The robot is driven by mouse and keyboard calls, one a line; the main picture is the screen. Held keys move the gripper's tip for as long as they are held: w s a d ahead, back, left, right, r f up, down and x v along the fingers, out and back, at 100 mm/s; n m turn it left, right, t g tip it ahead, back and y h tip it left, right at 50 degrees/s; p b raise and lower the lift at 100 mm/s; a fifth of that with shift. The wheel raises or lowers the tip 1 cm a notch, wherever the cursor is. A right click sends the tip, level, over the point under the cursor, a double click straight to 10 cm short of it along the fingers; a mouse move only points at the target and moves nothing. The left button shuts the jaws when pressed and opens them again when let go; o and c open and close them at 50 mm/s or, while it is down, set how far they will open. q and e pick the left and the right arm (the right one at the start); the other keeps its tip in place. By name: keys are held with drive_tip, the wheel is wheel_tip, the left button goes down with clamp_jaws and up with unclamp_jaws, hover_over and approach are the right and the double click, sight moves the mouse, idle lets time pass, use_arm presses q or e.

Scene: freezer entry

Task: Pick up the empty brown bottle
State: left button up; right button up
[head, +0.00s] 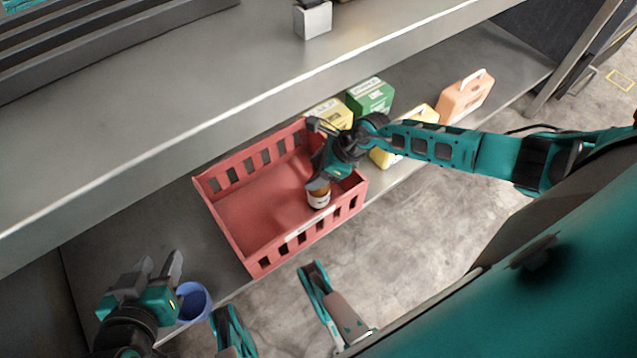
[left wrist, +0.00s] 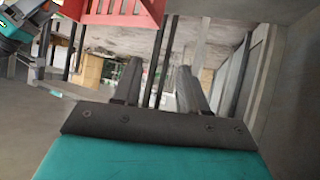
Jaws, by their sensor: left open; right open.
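The brown bottle (head: 318,195) has a pale label and stands in the front right part of the red crate (head: 238,241). My right gripper (head: 318,180) is open at the top of the bottle, reaching down into the crate; its fingers partly hide the bottle's upper end. I cannot tell whether the fingers touch it. My left gripper (head: 160,265) is open and empty, left of the crate and above the lower shelf. Its open fingers also show in the left wrist view (left wrist: 158,88). The bottle is not visible in the left wrist view.
A blue cup (head: 193,302) stands beside my left gripper. Behind and right of the crate are a green box (head: 370,96), yellow containers and an orange case (head: 465,97). The upper metal shelf (head: 200,100) overhangs the back. Concrete floor lies in front.

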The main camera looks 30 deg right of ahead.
drive_tip(key=shift+w+a+f, duration=0.25)
drive_tip(key=shift+f, duration=0.3)
drive_tip(key=shift+c, duration=0.5)
clamp_jaws()
